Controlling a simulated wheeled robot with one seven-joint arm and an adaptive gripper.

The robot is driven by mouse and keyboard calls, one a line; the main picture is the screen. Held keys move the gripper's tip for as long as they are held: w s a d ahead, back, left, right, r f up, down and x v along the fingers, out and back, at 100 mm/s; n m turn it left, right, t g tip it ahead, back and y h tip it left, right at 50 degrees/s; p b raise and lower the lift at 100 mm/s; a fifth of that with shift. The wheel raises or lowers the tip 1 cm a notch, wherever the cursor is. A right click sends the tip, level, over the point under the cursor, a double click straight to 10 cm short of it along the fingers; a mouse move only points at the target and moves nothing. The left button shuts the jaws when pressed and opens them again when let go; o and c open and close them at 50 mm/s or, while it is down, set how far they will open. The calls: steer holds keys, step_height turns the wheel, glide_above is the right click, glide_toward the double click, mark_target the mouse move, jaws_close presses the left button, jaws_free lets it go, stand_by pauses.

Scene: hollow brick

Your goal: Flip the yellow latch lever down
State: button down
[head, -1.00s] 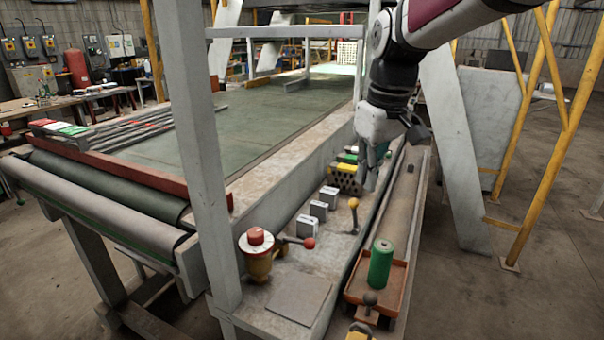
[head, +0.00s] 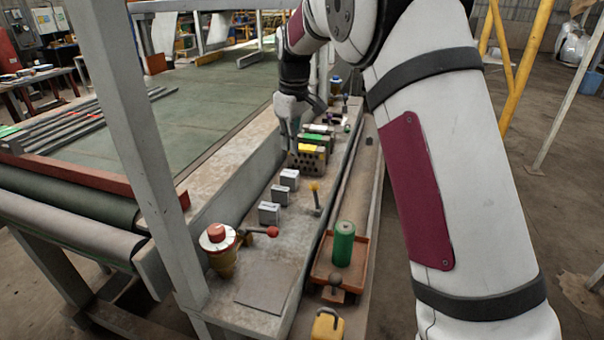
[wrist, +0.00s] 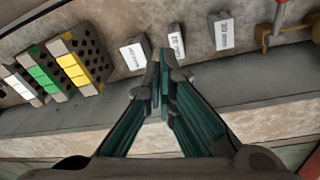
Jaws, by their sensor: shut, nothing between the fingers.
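The latch lever with a yellow knob (head: 315,188) stands roughly upright on the bench ledge in the head view, right of the small white blocks. I cannot make it out in the wrist view. My gripper (head: 292,147) is beyond the lever and to its left, close to the hollow bricks. In the wrist view my gripper (wrist: 160,56) has its teal fingers together with nothing between them, its tips showing near the white blocks. It is apart from the lever.
Hollow bricks with yellow (head: 311,149), green and white tops stand behind the lever. A green cylinder (head: 343,244) stands in an orange tray (head: 322,270).

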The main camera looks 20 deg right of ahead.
mark_target(316, 197)
steer(key=f, duration=0.6)
steer(key=w+f+p, duration=0.1)
steer(key=f, duration=0.3)
steer(key=shift+w, duration=0.1)
steer(key=shift+s+d+r+p, duration=0.25)
steer(key=shift+s+d+p, duration=0.15)
steer(key=shift+s+d, duration=0.3)
steer(key=shift+s+d+r+p, duration=0.25)
steer(key=shift+s+d+p, duration=0.15)
steer(key=shift+s, duration=0.45)
steer(key=shift+d, duration=0.15)
steer(key=shift+s+d+r, duration=0.15)
